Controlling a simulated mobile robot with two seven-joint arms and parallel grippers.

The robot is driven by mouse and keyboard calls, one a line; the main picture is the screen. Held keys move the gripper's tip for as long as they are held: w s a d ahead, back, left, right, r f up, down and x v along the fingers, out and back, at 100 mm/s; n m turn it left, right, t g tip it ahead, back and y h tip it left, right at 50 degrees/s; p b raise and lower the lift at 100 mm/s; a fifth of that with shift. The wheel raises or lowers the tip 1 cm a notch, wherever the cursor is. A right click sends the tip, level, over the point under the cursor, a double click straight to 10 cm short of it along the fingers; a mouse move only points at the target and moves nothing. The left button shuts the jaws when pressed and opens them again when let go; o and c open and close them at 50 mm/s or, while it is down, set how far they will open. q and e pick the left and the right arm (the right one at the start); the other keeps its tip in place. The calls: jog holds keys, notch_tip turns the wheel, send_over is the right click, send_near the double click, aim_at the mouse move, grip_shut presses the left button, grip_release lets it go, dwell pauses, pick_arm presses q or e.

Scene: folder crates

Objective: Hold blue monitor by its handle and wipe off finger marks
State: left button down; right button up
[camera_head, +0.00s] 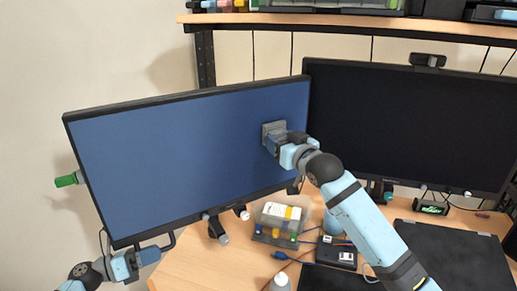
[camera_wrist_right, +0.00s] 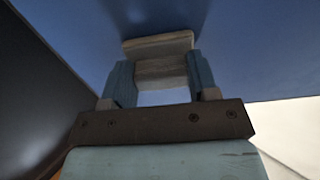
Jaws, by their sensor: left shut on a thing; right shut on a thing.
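The blue monitor (camera_head: 180,155) has a blue screen in a black frame and stands tilted at the left of the desk. A dark handle (camera_head: 170,243) shows at its lower left edge. My left gripper (camera_head: 150,256) is shut on this handle. My right gripper (camera_head: 276,144) is shut on a grey wiping pad (camera_head: 268,128) at the right part of the blue screen. In the right wrist view, the pad (camera_wrist_right: 158,46) sits between the two fingertips of my right gripper (camera_wrist_right: 160,75), against or very near the blue screen (camera_wrist_right: 235,70).
A black monitor (camera_head: 410,125) stands close at the right, beside the blue one. A clear box (camera_head: 283,222) with coloured items, a white bottle (camera_head: 280,282), cables and a black laptop (camera_head: 455,262) crowd the desk (camera_head: 200,268). A shelf (camera_head: 350,22) runs above.

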jog(key=shift+s+a, duration=0.35)
jog(key=shift+a, duration=0.3)
jog(key=shift+s+a, duration=0.4)
jog(key=shift+a, duration=0.3)
jog(key=shift+s+a, duration=0.35)
jog(key=shift+a, duration=0.3)
jog(key=shift+s+a, duration=0.35)
jog(key=shift+a, duration=0.3)
jog(key=shift+s+a, duration=0.4)
jog(key=shift+a, duration=0.3)
jog(key=shift+s+a, duration=0.35)
jog(key=shift+a, duration=0.3)
jog(key=shift+v, duration=0.75)
